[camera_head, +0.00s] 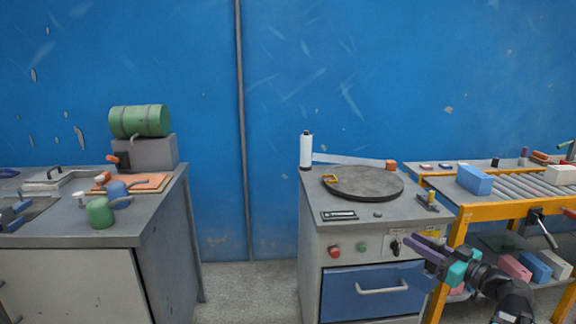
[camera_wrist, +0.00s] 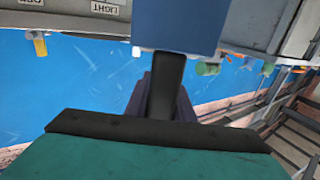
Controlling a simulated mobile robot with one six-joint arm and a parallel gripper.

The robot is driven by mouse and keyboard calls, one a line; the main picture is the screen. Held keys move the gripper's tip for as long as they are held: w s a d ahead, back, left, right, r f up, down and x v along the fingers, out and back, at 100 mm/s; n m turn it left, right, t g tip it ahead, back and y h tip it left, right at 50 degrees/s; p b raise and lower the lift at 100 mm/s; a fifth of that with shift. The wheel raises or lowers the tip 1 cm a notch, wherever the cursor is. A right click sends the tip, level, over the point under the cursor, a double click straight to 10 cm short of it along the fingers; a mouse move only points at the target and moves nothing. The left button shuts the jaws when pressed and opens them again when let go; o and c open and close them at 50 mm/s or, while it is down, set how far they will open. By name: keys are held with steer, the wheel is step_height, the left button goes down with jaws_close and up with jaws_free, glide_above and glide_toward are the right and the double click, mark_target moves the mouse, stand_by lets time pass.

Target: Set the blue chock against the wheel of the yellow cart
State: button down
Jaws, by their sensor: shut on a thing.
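My gripper (camera_head: 420,246), with purple fingers and a teal body, is in front of the right side of the grey cabinet. In the wrist view its fingers (camera_wrist: 165,100) are shut around a dark bar (camera_wrist: 166,80); I cannot tell what it belongs to. No chock is clearly recognisable. Blue blocks sit on top (camera_head: 474,180) of the yellow-framed roller bench (camera_head: 455,235) and on its lower shelf (camera_head: 535,265). No cart wheel is visible.
The grey cabinet (camera_head: 310,240) has knobs, a round dark plate (camera_head: 362,183) on top and a blue drawer (camera_head: 345,285). A grey counter (camera_head: 70,275) at the left holds jars and a green drum (camera_head: 140,121). Open floor (camera_head: 245,290) lies between them.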

steer(key=a+f+n+g+y, duration=0.2)
steer(key=a+f, duration=0.2)
steer(key=a, duration=0.5)
steer(key=a+f+n+g+y, duration=0.2)
steer(key=a+f+g+y, duration=0.15)
steer(key=a, duration=0.65)
step_height(320, 180, up, 8)
steer(key=t+p, duration=0.1)
steer(key=p, duration=1.5)
steer(key=shift+w+d+r+h+p, duration=0.15)
steer(key=shift+w+d+h+p, duration=0.1)
steer(key=shift+h+p, duration=0.15)
